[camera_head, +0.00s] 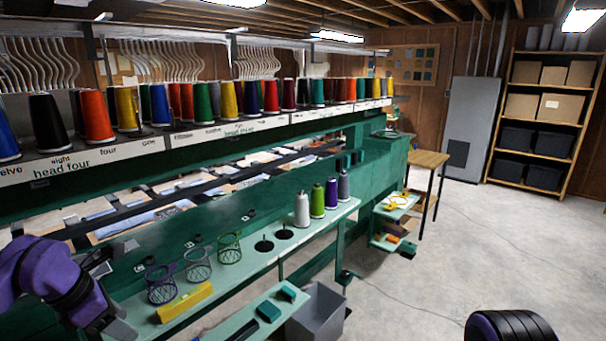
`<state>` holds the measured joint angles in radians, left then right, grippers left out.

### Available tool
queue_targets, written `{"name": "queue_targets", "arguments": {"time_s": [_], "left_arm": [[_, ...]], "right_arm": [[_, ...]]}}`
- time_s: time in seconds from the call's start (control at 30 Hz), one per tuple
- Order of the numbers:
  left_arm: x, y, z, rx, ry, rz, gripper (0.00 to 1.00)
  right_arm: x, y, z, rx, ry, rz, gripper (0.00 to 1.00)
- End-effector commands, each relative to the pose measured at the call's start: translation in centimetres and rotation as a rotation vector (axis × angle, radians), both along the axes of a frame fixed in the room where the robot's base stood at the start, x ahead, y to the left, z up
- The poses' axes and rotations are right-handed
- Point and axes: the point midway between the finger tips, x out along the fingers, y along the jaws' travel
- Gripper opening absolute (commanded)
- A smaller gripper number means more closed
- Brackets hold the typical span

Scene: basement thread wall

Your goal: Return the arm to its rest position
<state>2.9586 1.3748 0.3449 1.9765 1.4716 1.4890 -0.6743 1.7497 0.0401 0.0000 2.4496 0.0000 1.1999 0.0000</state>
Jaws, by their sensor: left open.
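My left arm (38,272) is purple and comes in at the lower left. Its dark gripper (112,292) is open, with nothing seen between the fingers. It is beside the left end of the pale green shelf (255,262), near a purple wire basket (160,284) and a yellow block (184,302). I cannot tell how far above the shelf it is. A black, ribbed round part with a purple edge (510,326) shows at the bottom right and seems to be part of my right arm. My right gripper is out of view.
Grey and green wire baskets (229,248) and several thread cones (317,200) stand on the shelf. More cones line the upper rack (250,130). A grey bin (318,314) is on the floor below. Open concrete floor (480,240) lies to the right.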

Motion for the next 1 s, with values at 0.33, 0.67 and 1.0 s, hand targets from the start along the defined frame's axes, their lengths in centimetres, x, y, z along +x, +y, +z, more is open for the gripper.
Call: {"name": "queue_targets", "arguments": {"time_s": [0.33,0.67,1.0], "left_arm": [[2.0,1.0,-0.5,0.122,-0.077,0.101,0.57],[2.8,3.2,-5.2,0.589,-0.179,0.026,0.57],[-3.7,-1.6,-23.2,1.114,-0.193,-0.799,0.57]], "right_arm": [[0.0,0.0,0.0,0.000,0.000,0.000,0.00],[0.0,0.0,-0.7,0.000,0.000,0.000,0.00],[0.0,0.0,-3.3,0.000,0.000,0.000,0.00]]}}
